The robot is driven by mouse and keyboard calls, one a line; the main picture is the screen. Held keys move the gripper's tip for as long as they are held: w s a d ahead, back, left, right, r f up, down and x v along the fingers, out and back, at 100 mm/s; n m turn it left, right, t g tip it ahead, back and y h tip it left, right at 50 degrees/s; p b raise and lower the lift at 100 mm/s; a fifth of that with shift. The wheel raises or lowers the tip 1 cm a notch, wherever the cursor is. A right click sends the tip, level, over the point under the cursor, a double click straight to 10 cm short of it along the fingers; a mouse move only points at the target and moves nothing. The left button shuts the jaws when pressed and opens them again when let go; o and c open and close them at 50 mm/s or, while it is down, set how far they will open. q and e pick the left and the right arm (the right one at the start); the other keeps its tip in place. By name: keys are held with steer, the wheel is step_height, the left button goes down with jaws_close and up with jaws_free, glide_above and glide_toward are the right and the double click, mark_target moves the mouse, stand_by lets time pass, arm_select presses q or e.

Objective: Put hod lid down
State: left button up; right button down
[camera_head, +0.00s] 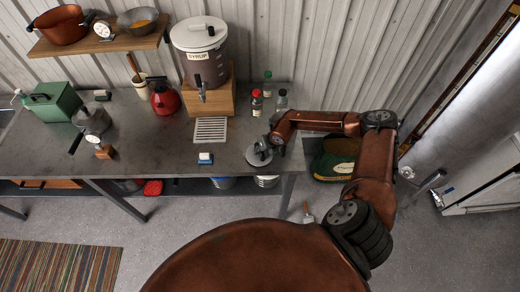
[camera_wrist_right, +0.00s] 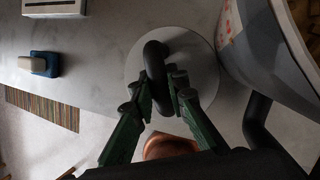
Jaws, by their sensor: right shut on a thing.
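The hod lid (camera_head: 257,157) is a round pale grey disc at the right front corner of the metal bench (camera_head: 180,180). I cannot tell whether it rests on the bench or hovers just above. In the right wrist view the lid (camera_wrist_right: 200,75) shows with its thick black handle (camera_wrist_right: 154,65). My right gripper (camera_head: 274,146) is over the lid; in the wrist view its dark green fingers (camera_wrist_right: 163,95) are shut on the handle. The hod (camera_head: 325,165), green and yellow, stands on the floor right of the bench, partly behind my arm. My left gripper is not in view.
Bottles (camera_head: 256,102) stand behind the lid. A blue and white block (camera_head: 205,158) and a white grate (camera_head: 210,130) lie to its left. The syrup dispenser (camera_head: 203,55) stands on a wooden block at the back. Bare bench lies between lid and grate.

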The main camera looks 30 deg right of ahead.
steer(key=shift+f, duration=0.15)
steer(key=c, duration=1.9)
jaws_free()
steer(key=shift+f, duration=0.1)
steer(key=shift+s+r, duration=0.1)
steer(key=shift+r, duration=0.2)
steer(key=b+v, duration=0.2)
steer(key=v, duration=0.9)
steer(key=shift+s+r, duration=0.15)
steer(key=shift+r, duration=0.15)
